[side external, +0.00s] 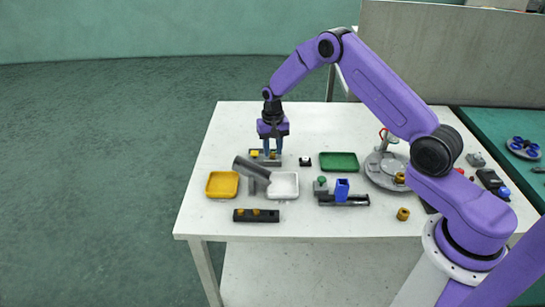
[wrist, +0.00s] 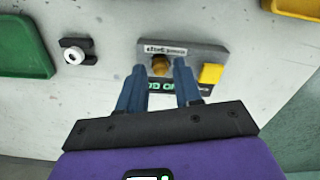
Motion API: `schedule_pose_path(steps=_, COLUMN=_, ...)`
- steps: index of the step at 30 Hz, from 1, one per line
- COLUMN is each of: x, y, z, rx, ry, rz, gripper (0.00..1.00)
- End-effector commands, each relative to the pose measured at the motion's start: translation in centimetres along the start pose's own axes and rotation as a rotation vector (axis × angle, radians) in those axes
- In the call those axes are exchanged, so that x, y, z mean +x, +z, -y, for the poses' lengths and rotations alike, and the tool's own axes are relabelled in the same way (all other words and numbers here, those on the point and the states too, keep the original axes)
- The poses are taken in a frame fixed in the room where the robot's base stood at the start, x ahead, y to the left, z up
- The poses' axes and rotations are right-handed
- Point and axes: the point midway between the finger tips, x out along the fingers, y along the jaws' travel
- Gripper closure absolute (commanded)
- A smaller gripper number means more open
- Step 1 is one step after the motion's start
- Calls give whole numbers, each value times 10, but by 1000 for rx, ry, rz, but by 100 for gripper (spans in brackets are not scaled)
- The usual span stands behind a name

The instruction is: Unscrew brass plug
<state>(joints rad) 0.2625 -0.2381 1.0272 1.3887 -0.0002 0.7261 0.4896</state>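A grey block (side external: 265,162) with a printed label stands on the white table, below my gripper (side external: 273,148). In the wrist view, the block (wrist: 200,50) carries a round brass plug (wrist: 160,66) and, to its right, a yellow square piece (wrist: 210,74). The yellow piece also shows in the side view (side external: 254,153). My gripper (wrist: 160,74) is pointed down with its two blue fingers on either side of the brass plug. Gaps show between plug and fingers, so it looks open and not holding it. In the side view the plug is small and partly covered by the fingers.
A green tray (side external: 338,154), a yellow tray (side external: 208,187) and a white tray (side external: 296,190) lie nearby. A small black piece with a light knob (side external: 305,161) sits to the right.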

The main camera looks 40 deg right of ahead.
Motion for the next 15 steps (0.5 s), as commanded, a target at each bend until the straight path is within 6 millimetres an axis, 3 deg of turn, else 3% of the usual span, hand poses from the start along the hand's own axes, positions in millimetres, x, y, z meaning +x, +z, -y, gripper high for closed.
schedule_pose_path(steps=15, x=-36, y=0, z=0, rx=1, ry=-1, rz=-1, gripper=66)
